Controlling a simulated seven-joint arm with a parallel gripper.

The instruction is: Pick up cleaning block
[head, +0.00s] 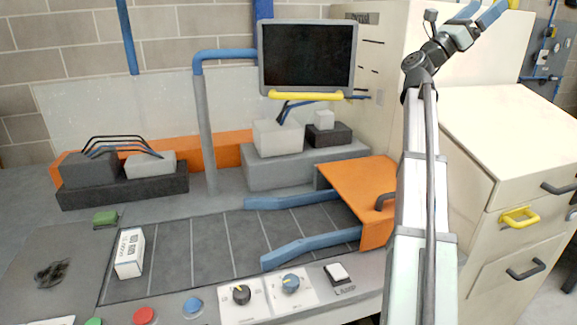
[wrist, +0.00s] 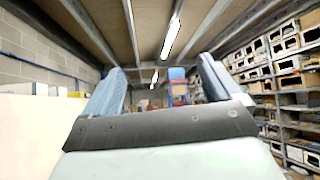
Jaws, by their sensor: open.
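A white block with dark print on its side (head: 130,254) stands at the left end of the grey slatted bed on the bench; I take it for the cleaning block, though its print is too small to read. A small green block (head: 105,219) lies just behind it. My gripper (head: 484,12) is raised high at the upper right, far from both. In the wrist view its two blue fingers (wrist: 160,85) are spread apart with nothing between them. That view faces the ceiling and distant shelves, so no block shows there.
Two blue rails (head: 310,247) and an orange plate (head: 360,195) lie to the right of the white block. A monitor (head: 307,56) on a blue-grey post stands behind. Knobs and buttons (head: 145,315) line the front edge. Cream drawers (head: 520,190) stand at right.

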